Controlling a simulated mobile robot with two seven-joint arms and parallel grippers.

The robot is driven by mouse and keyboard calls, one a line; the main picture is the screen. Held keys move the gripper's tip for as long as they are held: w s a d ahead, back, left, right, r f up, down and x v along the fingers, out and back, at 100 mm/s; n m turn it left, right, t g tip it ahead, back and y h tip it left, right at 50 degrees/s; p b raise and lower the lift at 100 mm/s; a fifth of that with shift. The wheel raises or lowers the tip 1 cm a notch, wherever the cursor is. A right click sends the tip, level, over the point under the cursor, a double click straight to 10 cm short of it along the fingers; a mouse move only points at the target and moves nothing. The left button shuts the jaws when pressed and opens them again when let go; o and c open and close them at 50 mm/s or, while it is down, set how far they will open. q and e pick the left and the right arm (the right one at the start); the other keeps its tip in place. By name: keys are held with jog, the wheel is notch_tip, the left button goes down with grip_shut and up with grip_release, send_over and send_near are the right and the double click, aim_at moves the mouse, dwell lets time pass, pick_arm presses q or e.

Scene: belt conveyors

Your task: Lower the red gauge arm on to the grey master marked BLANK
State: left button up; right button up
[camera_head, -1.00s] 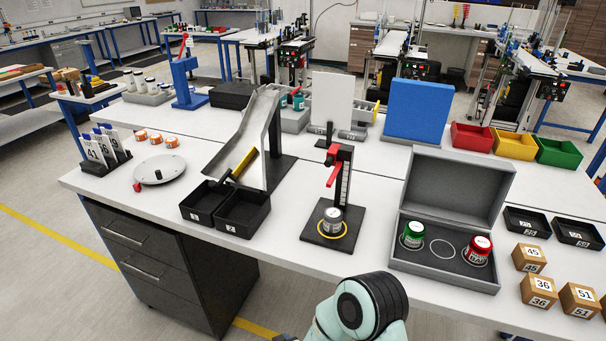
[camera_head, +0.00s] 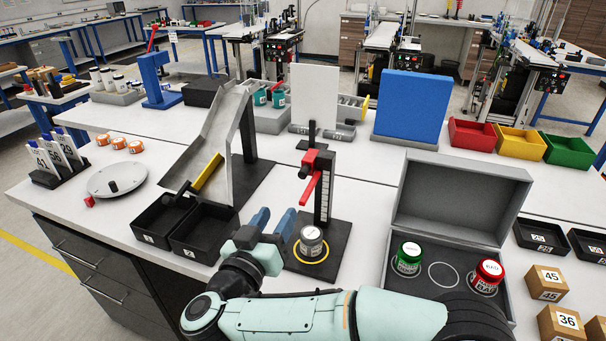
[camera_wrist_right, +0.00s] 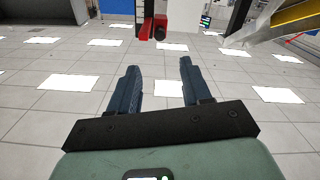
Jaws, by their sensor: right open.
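The grey master (camera_head: 311,241) stands upright inside the yellow ring on the black base of the gauge stand (camera_head: 335,250). Its label is too small to read. The red gauge arm (camera_head: 311,187) is on the black post with a scale, raised above the master with a clear gap. In the right wrist view the red arm (camera_wrist_right: 153,28) shows at the top, beyond the fingertips. My right gripper (camera_head: 273,217) is open and empty, just left of the master and lower than the red arm. My left gripper is not in view.
Two black bins (camera_head: 204,234) and the metal chute (camera_head: 213,150) stand left of my right gripper. An open grey case (camera_head: 455,203) with a green-capped (camera_head: 408,258) and a red-capped master (camera_head: 486,276) is to the right. A white panel (camera_head: 314,96) stands behind.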

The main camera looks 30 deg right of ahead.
aim_at(301, 175)
jog(key=x, duration=1.3)
jog(key=shift+a, duration=0.1)
jog(key=shift+c, duration=0.3)
